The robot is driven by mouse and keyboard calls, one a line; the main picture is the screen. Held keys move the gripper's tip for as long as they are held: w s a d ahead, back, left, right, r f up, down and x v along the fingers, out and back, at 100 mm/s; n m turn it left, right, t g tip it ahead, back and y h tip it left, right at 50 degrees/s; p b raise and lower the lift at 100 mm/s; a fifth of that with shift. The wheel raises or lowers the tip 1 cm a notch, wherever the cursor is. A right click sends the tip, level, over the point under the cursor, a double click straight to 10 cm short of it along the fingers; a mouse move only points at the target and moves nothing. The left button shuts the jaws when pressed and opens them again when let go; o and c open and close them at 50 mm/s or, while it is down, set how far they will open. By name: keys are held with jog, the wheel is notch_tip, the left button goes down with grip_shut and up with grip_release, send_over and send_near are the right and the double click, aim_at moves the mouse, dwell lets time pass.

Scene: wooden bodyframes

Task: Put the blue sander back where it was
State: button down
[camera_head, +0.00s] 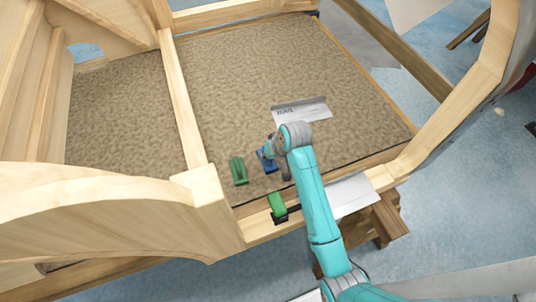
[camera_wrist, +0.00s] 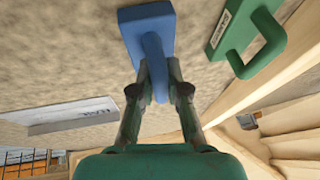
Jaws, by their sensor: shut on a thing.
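The blue sander (camera_head: 270,167) is at the front of the brown textured panel (camera_head: 240,90), in the head view, partly hidden by my gripper (camera_head: 267,152). In the wrist view my gripper (camera_wrist: 160,92) is shut on the handle of the blue sander (camera_wrist: 148,30), with one finger on each side. Its flat base points away from my palm, toward the panel. I cannot tell whether the base touches the panel.
A green sander (camera_head: 238,170) lies just left of the blue one. A green-and-black clamp (camera_head: 278,207) sits on the front wooden beam. A grey labelled plate (camera_head: 301,110) lies behind my gripper on the panel. Wooden frame beams (camera_head: 185,110) border the panel; its back middle is clear.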

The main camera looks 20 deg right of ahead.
jog(key=shift+f, duration=0.2)
jog(key=c, duration=1.2)
grip_release()
jog(key=shift+o, duration=0.2)
jog(key=v, duration=1.2)
jog(key=shift+r, duration=0.15)
